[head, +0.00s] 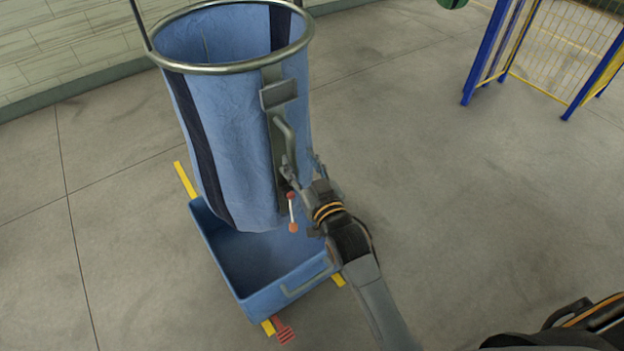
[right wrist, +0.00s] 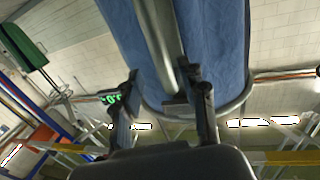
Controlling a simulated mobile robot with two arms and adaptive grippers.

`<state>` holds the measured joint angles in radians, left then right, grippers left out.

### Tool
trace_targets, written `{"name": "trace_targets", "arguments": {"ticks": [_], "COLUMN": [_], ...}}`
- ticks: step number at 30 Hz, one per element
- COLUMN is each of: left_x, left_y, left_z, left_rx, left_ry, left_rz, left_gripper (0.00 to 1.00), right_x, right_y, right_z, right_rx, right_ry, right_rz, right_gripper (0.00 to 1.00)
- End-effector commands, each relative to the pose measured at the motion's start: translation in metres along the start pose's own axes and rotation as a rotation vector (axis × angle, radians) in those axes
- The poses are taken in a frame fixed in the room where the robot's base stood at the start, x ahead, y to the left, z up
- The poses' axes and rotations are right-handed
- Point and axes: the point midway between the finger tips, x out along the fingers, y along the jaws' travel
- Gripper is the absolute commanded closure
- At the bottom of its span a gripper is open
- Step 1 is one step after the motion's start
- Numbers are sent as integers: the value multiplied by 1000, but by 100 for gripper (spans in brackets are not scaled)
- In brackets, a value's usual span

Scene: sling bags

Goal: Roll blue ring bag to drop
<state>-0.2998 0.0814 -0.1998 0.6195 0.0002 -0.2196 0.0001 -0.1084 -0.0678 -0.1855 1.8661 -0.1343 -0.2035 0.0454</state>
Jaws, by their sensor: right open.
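The blue ring bag (head: 235,135) hangs upright from a metal ring at the upper left of the head view. It has dark vertical stripes and a grey strap with a handle (head: 284,133) on its right side. Its lower end is over a blue bin (head: 318,278). My right gripper (head: 303,167) is open beside the lower end of the handle. In the right wrist view, the bag (right wrist: 222,45) fills the upper middle, and the grey handle (right wrist: 160,40) runs down towards the space between the open fingers (right wrist: 164,88). Contact cannot be told. My left gripper is not in view.
A small red-ended lever (head: 292,212) is close to my right gripper. Yellow bars (head: 186,180) and a red pedal-like piece (head: 284,331) show around the bin. A blue and yellow wire rack (head: 560,50) stands at the upper right. The floor between is clear.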

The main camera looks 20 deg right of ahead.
Motion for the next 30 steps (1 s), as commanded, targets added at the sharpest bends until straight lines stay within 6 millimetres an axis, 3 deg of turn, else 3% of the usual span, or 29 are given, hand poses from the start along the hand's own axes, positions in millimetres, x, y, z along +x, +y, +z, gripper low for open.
{"name": "trace_targets", "arguments": {"ticks": [6, 12, 30], "left_x": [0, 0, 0], "left_y": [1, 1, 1], "left_z": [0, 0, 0], "left_rx": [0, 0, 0], "left_ry": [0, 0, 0], "left_rz": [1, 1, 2], "left_gripper": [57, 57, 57], "right_x": [-44, -66, -71], "right_y": [0, 1, 1], "right_z": [2, 1, 1], "right_rx": [1, 0, 0], "right_ry": [-4, -2, -2], "right_rz": [1, 1, 1], "right_gripper": [58, 58, 58]}}
